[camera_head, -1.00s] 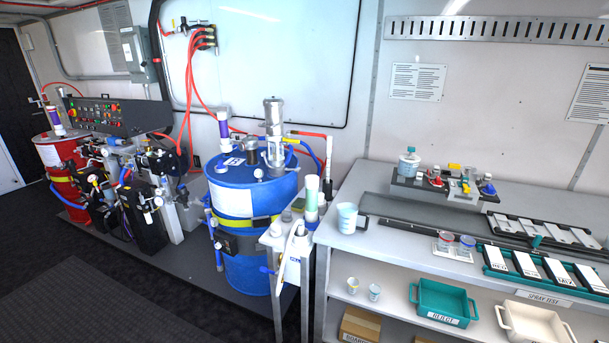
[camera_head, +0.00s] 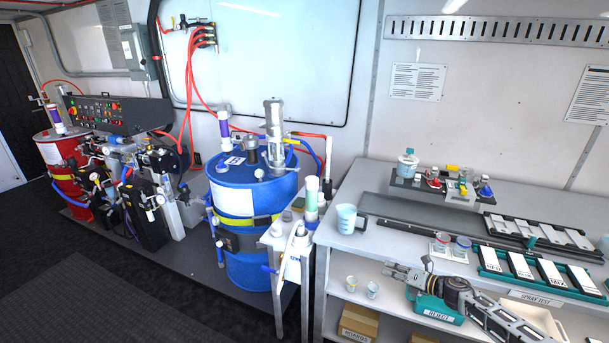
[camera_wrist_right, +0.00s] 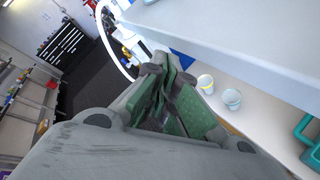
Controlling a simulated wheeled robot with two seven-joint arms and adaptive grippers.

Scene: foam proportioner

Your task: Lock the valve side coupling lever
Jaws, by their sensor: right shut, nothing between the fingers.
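My right gripper (camera_head: 397,272) reaches in from the lower right in the head view, at the front edge of the workbench. It is shut and empty. In the right wrist view its fingers (camera_wrist_right: 168,88) are together, with two cups beyond them to the right. The blue drum (camera_head: 258,190) stands left of the bench, with a metal pump, hoses and fittings on top. The proportioner machine (camera_head: 130,165) is at the left, with several small valves and hoses. I cannot make out which small part is the valve side coupling lever. My right gripper is well apart from both. My left gripper is not in view.
The workbench (camera_head: 385,240) holds a blue-white jug (camera_head: 346,218), trays and sample panels. On its lower shelf are two cups (camera_head: 372,290) and the teal reject bin (camera_head: 436,310), partly behind my arm. A small stand (camera_head: 285,240) is beside the drum. The floor at left is clear.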

